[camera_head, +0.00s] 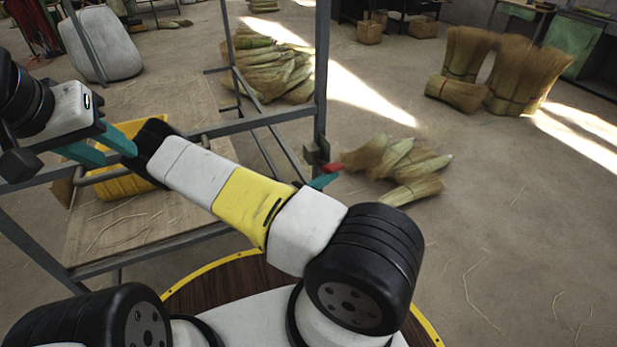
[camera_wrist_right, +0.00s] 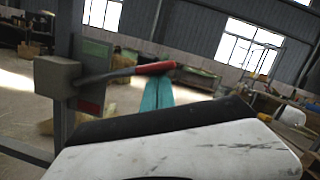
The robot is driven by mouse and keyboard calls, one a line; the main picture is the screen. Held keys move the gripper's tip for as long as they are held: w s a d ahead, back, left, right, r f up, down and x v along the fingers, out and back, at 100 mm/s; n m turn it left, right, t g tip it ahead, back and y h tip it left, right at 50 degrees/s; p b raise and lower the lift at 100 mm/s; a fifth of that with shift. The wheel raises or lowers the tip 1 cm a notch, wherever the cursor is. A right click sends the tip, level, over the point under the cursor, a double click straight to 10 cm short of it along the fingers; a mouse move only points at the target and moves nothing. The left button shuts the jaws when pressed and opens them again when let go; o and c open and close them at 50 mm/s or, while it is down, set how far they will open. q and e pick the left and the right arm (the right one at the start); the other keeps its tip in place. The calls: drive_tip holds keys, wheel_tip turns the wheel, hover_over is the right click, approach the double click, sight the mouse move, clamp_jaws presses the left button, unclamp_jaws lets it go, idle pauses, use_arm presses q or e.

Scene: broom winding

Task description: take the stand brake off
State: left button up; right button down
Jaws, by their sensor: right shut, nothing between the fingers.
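The stand brake lever has a red grip (camera_wrist_right: 155,68) on a dark bar that comes out of a grey box (camera_wrist_right: 58,76) on the stand's post. In the right wrist view the bar lies nearly level, rising slightly to the right. In the head view the red grip (camera_head: 332,167) shows beside the post. My right gripper (camera_wrist_right: 157,88) is shut and empty, its teal fingertips just below the grip's end in the picture; I cannot tell whether they touch. My right gripper (camera_head: 323,181) is mostly hidden by my arm in the head view. My left gripper (camera_head: 103,147) is open and empty at the left.
The grey metal stand frame (camera_head: 268,118) spans the left and middle. A yellow bin (camera_head: 118,186) is inside it. Straw bundles lie on the floor (camera_head: 405,165) beyond the post, and more stand at the back right (camera_head: 525,75). The floor at right is open.

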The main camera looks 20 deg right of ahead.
drive_tip(key=shift+w+r, duration=0.15)
drive_tip(key=shift+r, duration=0.2)
use_arm(q)
drive_tip(key=shift+d, duration=0.1)
use_arm(e)
drive_tip(key=s+a+f, duration=0.3)
drive_tip(key=a+f, duration=0.3)
drive_tip(key=a, duration=0.3)
drive_tip(key=shift+s+a+f, duration=0.25)
drive_tip(key=shift+s, duration=0.1)
